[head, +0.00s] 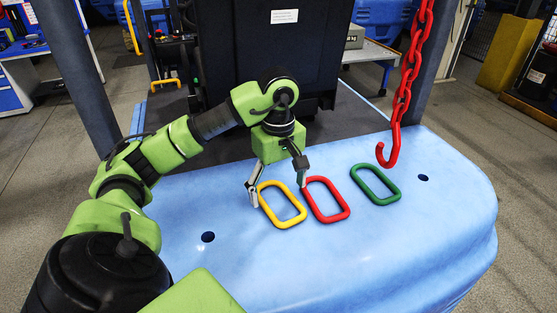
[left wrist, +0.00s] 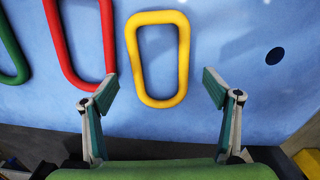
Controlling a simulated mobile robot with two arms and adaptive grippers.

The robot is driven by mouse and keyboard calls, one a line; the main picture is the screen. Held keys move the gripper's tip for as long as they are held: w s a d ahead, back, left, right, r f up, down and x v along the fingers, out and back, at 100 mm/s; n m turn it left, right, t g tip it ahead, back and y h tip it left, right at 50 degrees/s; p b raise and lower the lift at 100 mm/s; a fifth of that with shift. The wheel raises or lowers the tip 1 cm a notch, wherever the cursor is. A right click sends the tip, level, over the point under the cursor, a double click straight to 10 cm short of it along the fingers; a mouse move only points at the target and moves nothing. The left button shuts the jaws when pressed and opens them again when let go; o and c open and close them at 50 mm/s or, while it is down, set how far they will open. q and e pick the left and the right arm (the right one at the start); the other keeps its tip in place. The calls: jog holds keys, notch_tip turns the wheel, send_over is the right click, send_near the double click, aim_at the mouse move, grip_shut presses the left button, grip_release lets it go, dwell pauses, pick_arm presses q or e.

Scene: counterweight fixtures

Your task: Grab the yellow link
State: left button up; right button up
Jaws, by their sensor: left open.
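The yellow link (head: 280,221) is a rounded oblong ring lying flat on the blue counterweight surface. In the left wrist view the yellow link (left wrist: 133,47) lies just ahead of the fingertips, between their lines. My left gripper (head: 278,192) is open and empty, above the far end of the yellow link, with one finger on each side. In the left wrist view its spread fingers (left wrist: 160,85) show at the bottom, apart from the link. My right gripper is not in view.
A red link (head: 345,208) lies close beside the yellow one, near one finger of my left gripper. A green link (head: 393,188) lies farther right. A red chain with a hook (head: 392,150) hangs over the right part of the blue counterweight (head: 400,260). The front of it is clear.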

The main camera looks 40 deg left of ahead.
pick_arm(q)
jog(key=shift+f, duration=1.1)
jog(key=c, duration=2.1)
jog(key=shift+r, duration=0.1)
